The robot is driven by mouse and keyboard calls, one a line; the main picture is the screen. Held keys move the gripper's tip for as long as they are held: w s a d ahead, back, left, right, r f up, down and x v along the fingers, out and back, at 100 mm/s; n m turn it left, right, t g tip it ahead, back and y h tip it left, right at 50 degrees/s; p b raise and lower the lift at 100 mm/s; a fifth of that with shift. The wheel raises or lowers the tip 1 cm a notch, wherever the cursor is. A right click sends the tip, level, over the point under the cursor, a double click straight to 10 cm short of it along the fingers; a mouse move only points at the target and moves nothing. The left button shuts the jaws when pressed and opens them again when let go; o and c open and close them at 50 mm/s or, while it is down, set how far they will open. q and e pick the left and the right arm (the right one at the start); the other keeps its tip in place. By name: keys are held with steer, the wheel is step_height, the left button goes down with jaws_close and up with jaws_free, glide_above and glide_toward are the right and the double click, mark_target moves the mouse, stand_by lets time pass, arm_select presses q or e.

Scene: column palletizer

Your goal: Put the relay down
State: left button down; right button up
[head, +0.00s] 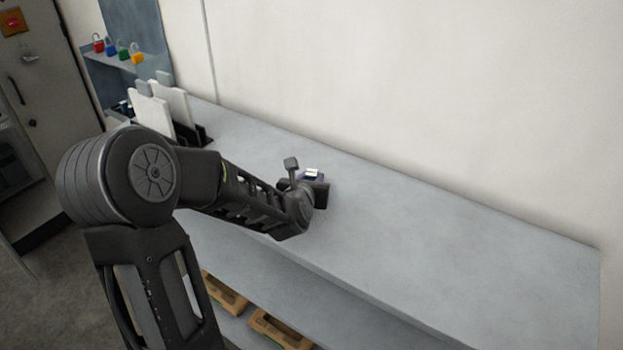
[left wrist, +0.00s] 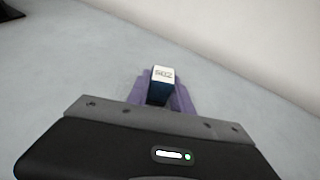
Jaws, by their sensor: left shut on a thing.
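The relay (left wrist: 161,86) is a small dark blue block with a whitish top marked with characters that look like "S02". My left gripper (head: 314,180) is shut on it over the grey bench top (head: 450,240). In the left wrist view, purple finger pads (left wrist: 140,88) hug the relay on both sides. In the head view only its pale top (head: 311,173) shows past the gripper. I cannot tell whether the relay's underside touches the bench. My right gripper is not in view.
A black rack with white panels (head: 172,105) stands at the bench's left end. Coloured padlocks (head: 124,54) sit on a wall shelf behind it. Wooden trays (head: 277,328) lie on the lower shelf. The bench is clear to the right.

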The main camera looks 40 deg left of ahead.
arm_select(q)
steer(key=shift+f, duration=0.15)
steer(key=c, duration=1.1)
jaws_free()
steer(key=shift+r, duration=0.25)
steer(key=shift+s+d, duration=0.1)
steer(key=shift+s, duration=0.2)
steer(key=b+v, duration=0.2)
steer(key=v, duration=0.5)
steer(key=shift+s+d+r, duration=0.1)
steer(key=shift+s+r, duration=0.1)
steer(key=shift+s, duration=0.05)
steer(key=s+b, duration=0.1)
steer(key=b, duration=0.1)
steer(key=s+b, duration=0.1)
steer(key=b, duration=0.2)
steer(key=shift+s+d+r, duration=0.2)
steer(key=shift+s+d, duration=0.05)
steer(key=shift+s, duration=0.05)
steer(key=shift+s+d+r+b, duration=0.25)
steer(key=shift+d+r+b, duration=0.1)
steer(key=shift+b, duration=0.3)
steer(key=shift+d+r, duration=0.1)
